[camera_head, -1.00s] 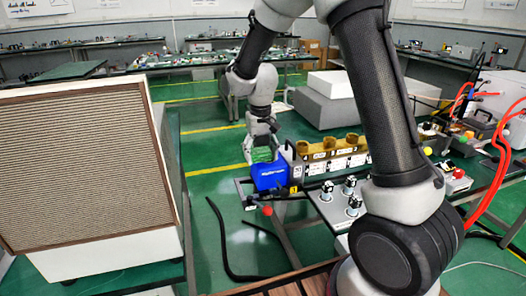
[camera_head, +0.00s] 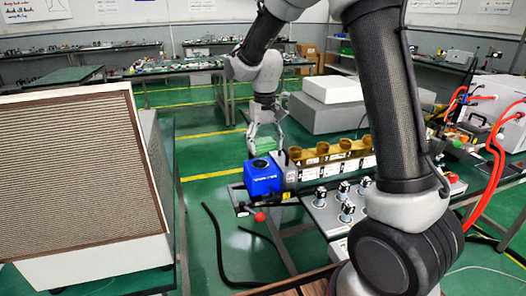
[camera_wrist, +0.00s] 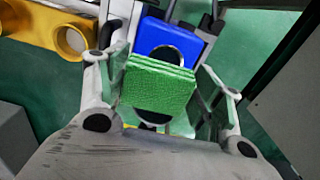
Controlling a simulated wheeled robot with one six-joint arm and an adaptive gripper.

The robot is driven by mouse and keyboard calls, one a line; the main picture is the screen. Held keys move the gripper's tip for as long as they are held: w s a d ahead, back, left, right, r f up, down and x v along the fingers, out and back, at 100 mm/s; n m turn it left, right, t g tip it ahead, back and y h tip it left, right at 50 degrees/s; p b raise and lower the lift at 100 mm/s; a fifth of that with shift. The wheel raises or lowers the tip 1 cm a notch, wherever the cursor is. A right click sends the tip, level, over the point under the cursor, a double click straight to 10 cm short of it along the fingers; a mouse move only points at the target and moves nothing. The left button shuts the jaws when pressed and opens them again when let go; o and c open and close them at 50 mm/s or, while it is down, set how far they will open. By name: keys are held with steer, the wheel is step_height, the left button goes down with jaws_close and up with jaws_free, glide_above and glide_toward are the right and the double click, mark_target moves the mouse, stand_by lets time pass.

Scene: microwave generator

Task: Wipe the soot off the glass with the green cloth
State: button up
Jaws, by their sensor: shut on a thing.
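My gripper (camera_wrist: 160,98) is shut on the green cloth (camera_wrist: 157,84), a folded pad between its two fingers in the wrist view. A blue box (camera_wrist: 167,38) shows just beyond the cloth, with a dark round patch on its face partly hidden by the cloth. I cannot tell whether cloth and box touch. In the head view my gripper (camera_head: 265,138) is above and behind the blue box (camera_head: 263,177), at the left end of a row of apparatus. The glass and its soot cannot be made out clearly in either view.
Yellow-brown round-holed parts (camera_head: 334,150) stand in a row right of the blue box. Several small knobbed fittings (camera_head: 345,192) sit on the plate in front. A large louvered cabinet (camera_head: 80,170) fills the left. Green floor (camera_head: 215,165) lies open between.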

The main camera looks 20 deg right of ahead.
mark_target(265, 142)
steer(key=shift+r, duration=1.6)
